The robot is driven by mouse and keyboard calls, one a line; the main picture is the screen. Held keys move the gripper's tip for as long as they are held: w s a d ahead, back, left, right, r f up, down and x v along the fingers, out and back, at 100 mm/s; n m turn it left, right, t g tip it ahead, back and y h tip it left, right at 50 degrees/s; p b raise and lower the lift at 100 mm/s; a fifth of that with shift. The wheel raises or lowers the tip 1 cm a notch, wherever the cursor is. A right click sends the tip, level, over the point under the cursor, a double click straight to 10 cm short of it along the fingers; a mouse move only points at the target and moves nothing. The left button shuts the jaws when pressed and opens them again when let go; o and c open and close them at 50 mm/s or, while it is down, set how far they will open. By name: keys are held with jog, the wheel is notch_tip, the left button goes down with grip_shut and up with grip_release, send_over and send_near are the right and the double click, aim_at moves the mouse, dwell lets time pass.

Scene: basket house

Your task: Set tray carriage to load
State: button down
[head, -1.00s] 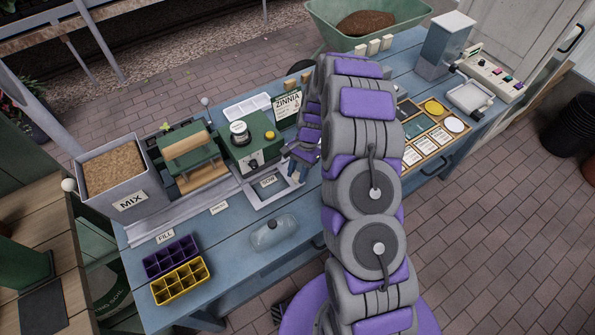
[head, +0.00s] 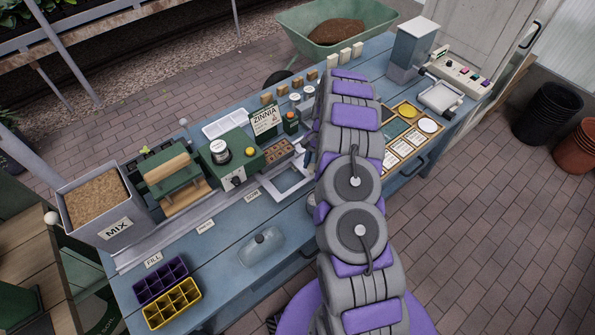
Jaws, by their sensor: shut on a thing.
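The tray carriage (head: 291,181) is a pale, open rectangular frame on the rail along the blue bench. In the head view it lies to the right of the SOW label (head: 252,195), close against the left side of my arm. My gripper (head: 309,158) is at the carriage's right end, mostly hidden behind my arm. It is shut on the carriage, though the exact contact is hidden. The FILL label (head: 153,260) and PRESS label (head: 205,227) are farther left along the rail. No load label shows; the rail to the right is hidden by my arm.
Left along the bench are the MIX bin (head: 95,205), a green roller press (head: 175,183) and a green seeder (head: 232,160). Purple (head: 160,279) and yellow (head: 172,303) cell trays and a clear bottle (head: 262,243) lie in front. Cards in a wooden holder (head: 405,145) are right of my arm.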

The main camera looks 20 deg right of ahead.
jog(key=d, duration=0.2)
jog(key=w+d, duration=0.1)
jog(key=d, duration=0.1)
jog(key=w+d, duration=0.1)
jog(key=d, duration=0.1)
jog(key=shift+w+d, duration=0.1)
jog(key=shift+d, duration=0.35)
jog(key=shift+w, duration=0.1)
jog(key=c, duration=1.1)
grip_release()
jog(key=o, duration=0.3)
jog(key=shift+d, duration=0.2)
jog(key=shift+o, duration=0.2)
jog(key=shift+a, duration=0.1)
